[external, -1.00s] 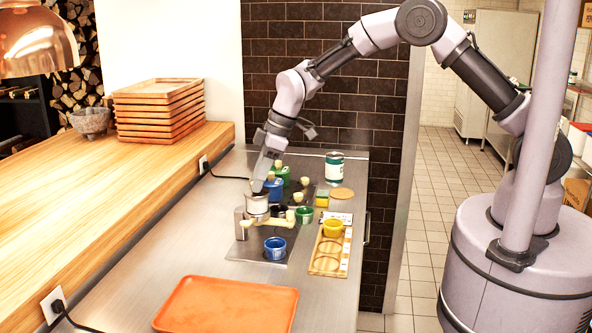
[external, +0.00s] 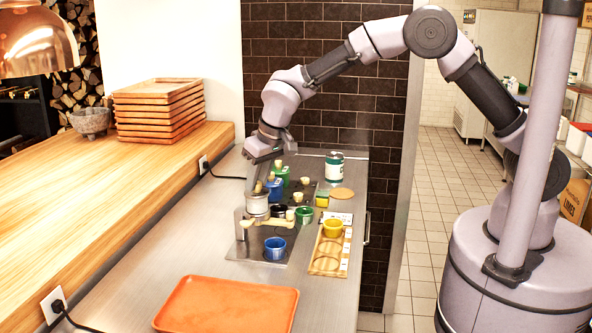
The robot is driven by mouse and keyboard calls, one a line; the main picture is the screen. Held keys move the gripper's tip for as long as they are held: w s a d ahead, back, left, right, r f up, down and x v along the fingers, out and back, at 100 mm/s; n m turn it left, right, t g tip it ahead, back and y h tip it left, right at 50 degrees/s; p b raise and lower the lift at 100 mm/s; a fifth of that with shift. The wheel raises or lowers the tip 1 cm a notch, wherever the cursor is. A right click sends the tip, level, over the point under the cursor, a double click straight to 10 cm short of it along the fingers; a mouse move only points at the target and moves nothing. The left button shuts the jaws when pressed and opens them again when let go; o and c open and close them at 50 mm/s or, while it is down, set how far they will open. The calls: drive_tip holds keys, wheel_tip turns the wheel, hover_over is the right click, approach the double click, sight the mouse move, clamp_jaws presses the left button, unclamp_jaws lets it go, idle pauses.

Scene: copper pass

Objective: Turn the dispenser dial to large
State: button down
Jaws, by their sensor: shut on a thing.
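The dispenser is a silver cylinder (external: 257,205) with a pale arm (external: 272,221) at its front, standing on a dark plate on the steel counter. My gripper (external: 256,187) points down at the top of the dispenser and is shut on its dial. The dial is mostly hidden by the fingers, and its size marks are too small to read.
A blue cup (external: 275,249) stands in front of the dispenser, a green cup (external: 304,214) to its right. A yellow cup (external: 333,229) sits in a wooden rack (external: 328,265). Blue and green containers stand close behind. An orange tray (external: 226,305) lies at the front.

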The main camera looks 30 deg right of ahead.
drive_tip(key=shift+a+m+h+b, duration=0.1)
drive_tip(key=shift+m+h+b, duration=0.4)
drive_tip(key=shift+m, duration=0.6)
drive_tip(key=c, duration=1.2)
unclamp_jaws()
drive_tip(key=shift+o, duration=0.2)
drive_tip(key=p+v, duration=0.3)
drive_tip(key=v, duration=1.4)
drive_tip(key=shift+s+p, duration=0.2)
drive_tip(key=shift+p, duration=0.2)
drive_tip(key=shift+r, duration=0.15)
